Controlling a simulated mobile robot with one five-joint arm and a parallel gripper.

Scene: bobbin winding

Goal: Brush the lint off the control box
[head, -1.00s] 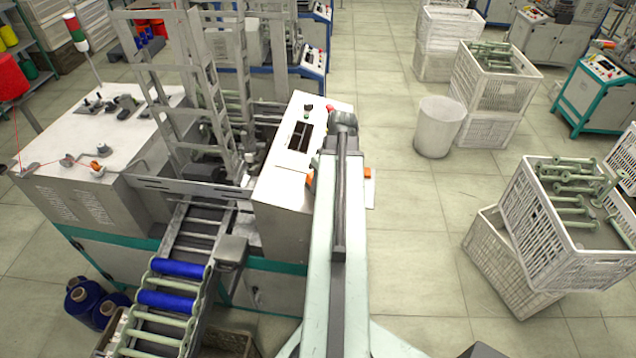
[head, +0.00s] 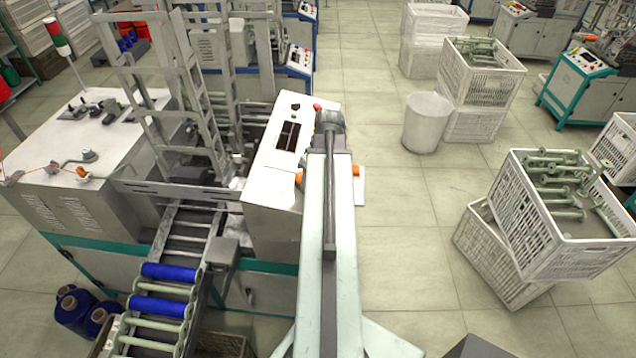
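The control box (head: 268,184) is the pale cabinet at the right end of the winding machine, left of my column. Its sloped top carries a dark display (head: 288,136), a red button (head: 317,107) and small dark and green buttons. I cannot make out any lint on it at this size. My column and arm fill the middle foreground and cover the box's right side. Small orange parts show on both sides of the column, beside the box. My gripper is hidden behind the column, and I see no brush.
A roller chute (head: 164,310) with blue bobbins (head: 171,271) runs in front of the machine. A white bin (head: 427,122) and stacked crates with pale green bobbins (head: 545,235) stand to the right. The tiled floor (head: 405,235) between them and the machine is clear.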

